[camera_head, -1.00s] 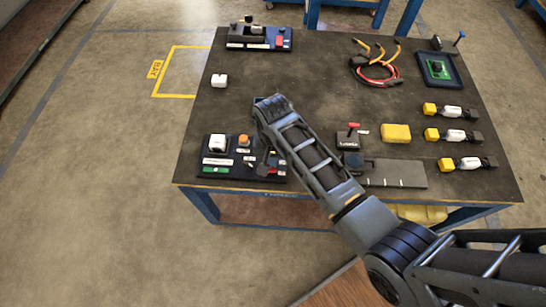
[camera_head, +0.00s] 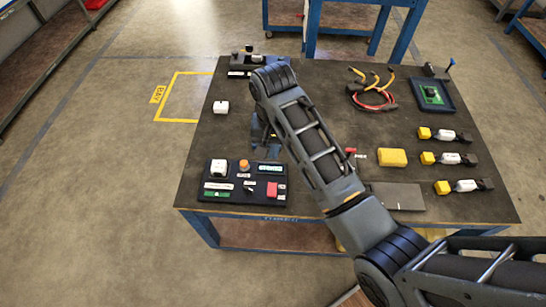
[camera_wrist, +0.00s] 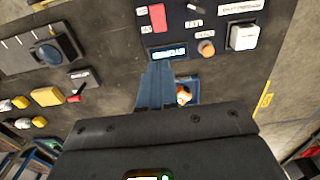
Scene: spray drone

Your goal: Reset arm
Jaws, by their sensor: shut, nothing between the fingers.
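My gripper (camera_head: 262,138) hangs over the dark work table (camera_head: 325,100), just behind the black control panel (camera_head: 258,181), and is partly hidden by my own arm. In the wrist view its blue fingers (camera_wrist: 155,88) are together and empty. The fingers look apart from the panel.
Red and yellow cables (camera_head: 372,95), a green circuit board (camera_head: 432,94), a yellow block (camera_head: 392,157) and several yellow-ended cylinders (camera_head: 443,135) lie at the right. Another device (camera_head: 247,64) stands at the back left.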

